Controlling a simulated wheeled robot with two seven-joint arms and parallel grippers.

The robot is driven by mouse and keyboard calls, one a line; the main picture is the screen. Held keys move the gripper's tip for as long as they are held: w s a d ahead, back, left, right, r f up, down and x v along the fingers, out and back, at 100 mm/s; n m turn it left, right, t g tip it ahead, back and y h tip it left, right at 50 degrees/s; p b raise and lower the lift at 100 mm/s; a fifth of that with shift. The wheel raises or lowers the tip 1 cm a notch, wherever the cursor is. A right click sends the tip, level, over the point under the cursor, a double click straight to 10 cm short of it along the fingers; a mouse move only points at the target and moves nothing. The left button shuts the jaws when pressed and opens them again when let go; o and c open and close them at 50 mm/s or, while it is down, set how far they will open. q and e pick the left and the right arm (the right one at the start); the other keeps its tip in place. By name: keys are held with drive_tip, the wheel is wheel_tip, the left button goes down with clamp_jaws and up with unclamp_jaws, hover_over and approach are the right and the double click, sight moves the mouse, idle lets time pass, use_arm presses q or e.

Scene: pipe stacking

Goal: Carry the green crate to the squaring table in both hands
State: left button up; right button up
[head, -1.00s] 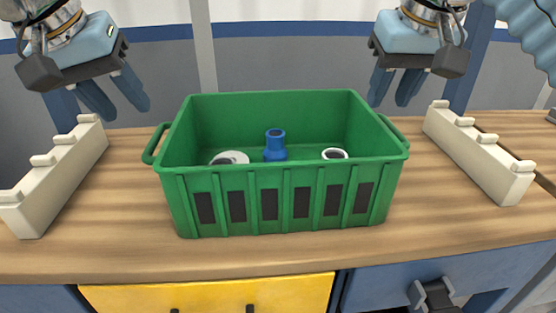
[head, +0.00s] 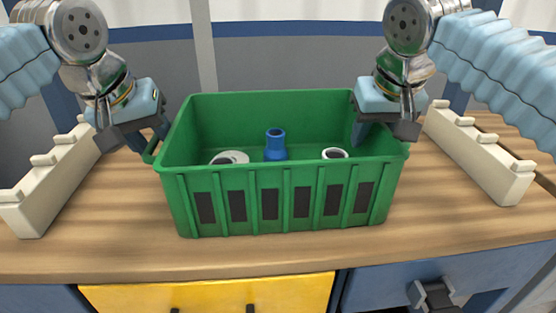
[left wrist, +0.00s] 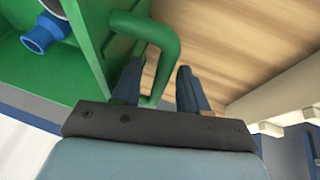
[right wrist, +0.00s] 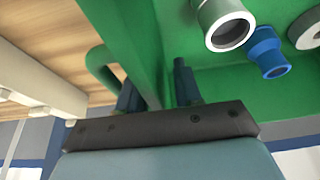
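The green crate (head: 280,205) stands on the wooden table (head: 300,252) with a looped handle at each end. My left gripper (head: 149,138) is at the left handle; in the left wrist view its fingers are apart, with the handle (left wrist: 165,40) between them. My right gripper (head: 380,128) is at the crate's right end. In the right wrist view its fingers (right wrist: 157,88) are apart, one inside the crate and one outside by the right handle (right wrist: 103,66), with the end wall between them. Contact with the crate is unclear.
In the crate are a blue fitting (head: 275,148), a white ring (head: 231,157) and a white-grey pipe piece (head: 335,153). Cream notched racks stand left (head: 55,180) and right (head: 480,155) of the crate. The table front is clear.

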use_arm(q)
drive_tip(key=c, duration=0.5)
use_arm(e)
drive_tip(key=c, duration=0.5)
use_arm(q)
clamp_jaws()
use_arm(e)
clamp_jaws()
use_arm(q)
drive_tip(key=shift+r, duration=0.1)
